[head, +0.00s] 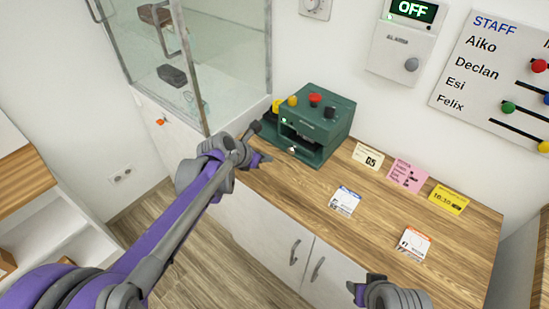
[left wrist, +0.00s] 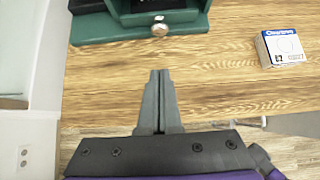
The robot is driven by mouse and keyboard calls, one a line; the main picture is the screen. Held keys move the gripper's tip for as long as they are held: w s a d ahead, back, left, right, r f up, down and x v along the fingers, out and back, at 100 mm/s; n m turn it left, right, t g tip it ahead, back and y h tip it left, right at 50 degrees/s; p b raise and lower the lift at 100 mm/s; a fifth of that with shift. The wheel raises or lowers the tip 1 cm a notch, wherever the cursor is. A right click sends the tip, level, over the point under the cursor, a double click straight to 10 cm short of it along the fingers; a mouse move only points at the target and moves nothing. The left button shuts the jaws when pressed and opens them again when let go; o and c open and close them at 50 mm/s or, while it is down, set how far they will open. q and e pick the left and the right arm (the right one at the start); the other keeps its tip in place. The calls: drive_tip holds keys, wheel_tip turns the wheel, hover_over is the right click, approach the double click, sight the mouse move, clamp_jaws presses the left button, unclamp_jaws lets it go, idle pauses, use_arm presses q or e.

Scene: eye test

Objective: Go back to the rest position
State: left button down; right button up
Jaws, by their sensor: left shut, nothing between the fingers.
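My left gripper (head: 262,145) reaches in from the left in the head view, at the left end of the wooden counter (head: 285,190). In the left wrist view its two fingers (left wrist: 160,78) are together with nothing between them, over bare counter in front of the green machine. The green machine (head: 335,128) stands on the counter; its lower front with a round knob (left wrist: 160,30) shows in the left wrist view, apart from the fingertips. My right gripper (head: 364,287) shows only partly at the bottom edge of the head view, and its finger opening is unclear.
A glass cabinet (head: 215,60) stands left of the counter. A blue-white box (head: 345,200) and an orange-white box (head: 413,243) are on the counter, with several cards behind, including a pink one (head: 407,174). An alarm panel (head: 402,50) and staff board (head: 490,75) hang on the wall.

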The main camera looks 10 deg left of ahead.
use_arm(q)
drive_tip(key=v, duration=0.2)
drive_tip(key=shift+s+r, duration=0.2)
drive_tip(key=shift+s, duration=0.05)
drive_tip(key=s+a+r+m+g+y+p, duration=0.1)
drive_tip(key=s+a+m+p, duration=0.3)
drive_tip(key=s+m, duration=1)
drive_tip(key=s+a+r+m+g+y+p, duration=0.1)
drive_tip(key=s+a+m+y+p, duration=0.3)
drive_tip(key=s+m, duration=1.1)
drive_tip(key=shift+s+a, duration=0.2)
drive_tip(key=shift+s, duration=0.05)
